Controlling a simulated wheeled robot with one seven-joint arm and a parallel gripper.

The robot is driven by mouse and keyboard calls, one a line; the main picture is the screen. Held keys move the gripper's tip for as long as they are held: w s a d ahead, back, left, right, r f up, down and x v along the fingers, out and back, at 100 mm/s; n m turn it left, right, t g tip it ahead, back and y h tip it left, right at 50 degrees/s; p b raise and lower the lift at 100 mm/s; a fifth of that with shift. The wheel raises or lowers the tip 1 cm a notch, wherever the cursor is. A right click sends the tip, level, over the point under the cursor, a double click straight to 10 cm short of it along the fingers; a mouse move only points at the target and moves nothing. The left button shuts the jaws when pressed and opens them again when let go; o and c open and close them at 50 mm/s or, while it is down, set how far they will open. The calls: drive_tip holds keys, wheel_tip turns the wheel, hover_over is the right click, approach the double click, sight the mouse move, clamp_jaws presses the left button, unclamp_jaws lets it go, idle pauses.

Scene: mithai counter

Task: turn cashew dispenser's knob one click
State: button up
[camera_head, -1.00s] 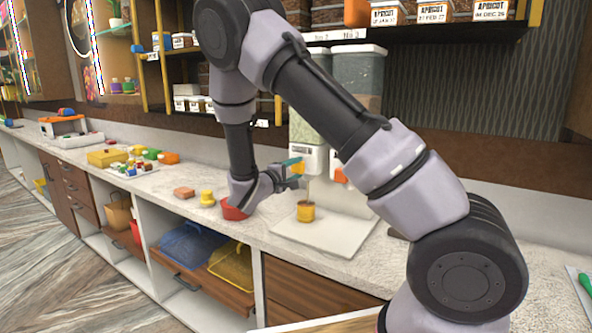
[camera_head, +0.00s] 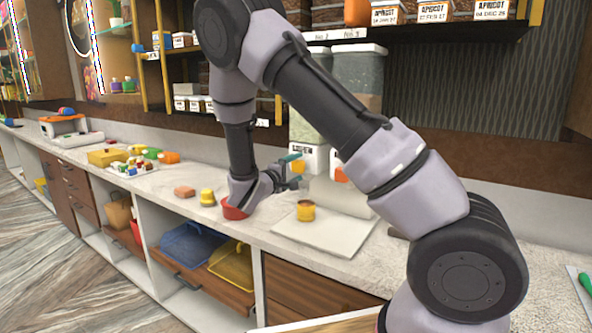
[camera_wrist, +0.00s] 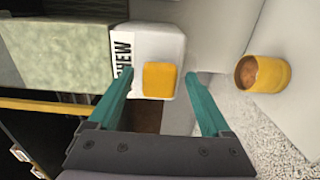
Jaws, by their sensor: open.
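The cashew dispenser (camera_head: 309,125) stands at the back of the counter, with a pale green-grey hopper and a white lower body. In the wrist view its white body (camera_wrist: 172,42) carries a label partly reading "HEW". Its orange-yellow knob (camera_wrist: 159,80) is square-faced and appears between my fingertips, with a gap on each side. My gripper (camera_wrist: 160,76) is open and empty, its teal fingers pointing at the dispenser front. A yellow cup (camera_wrist: 264,74) with brown contents stands below the dispenser.
A second dispenser (camera_head: 357,70) with an orange knob (camera_head: 340,174) stands close on the right, partly behind my arm. The cup is on a pale board (camera_head: 325,236). A red bowl (camera_head: 234,209) and a yellow object (camera_head: 207,197) sit left of it.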

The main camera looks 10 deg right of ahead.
drive_tip(key=v, duration=1)
drive_tip(key=shift+s+a, duration=0.25)
drive_tip(key=shift+s, duration=0.05)
drive_tip(key=v, duration=0.9)
drive_tip(key=shift+r, duration=0.1)
drive_tip(key=s+d+r+m+g+y, duration=0.2)
drive_tip(key=s+d+r+m+g, duration=0.15)
drive_tip(key=d+g, duration=0.4)
drive_tip(key=s+d+r+m+g+y, duration=0.25)
drive_tip(key=s+d+m+g, duration=0.2)
drive_tip(key=d, duration=0.55)
drive_tip(key=s+d+r+m+t+y, duration=0.1)
drive_tip(key=s+r+m+t+y, duration=0.1)
drive_tip(key=r, duration=0.5)
drive_tip(key=s+d+r+m+t+y, duration=0.1)
drive_tip(key=s+r+m+t+y, duration=0.2)
drive_tip(key=s+r+y, duration=0.3)
drive_tip(key=shift+s+r+t+y, duration=0.3)
drive_tip(key=shift+r+t+y, duration=0.3)
drive_tip(key=shift+y, duration=0.55)
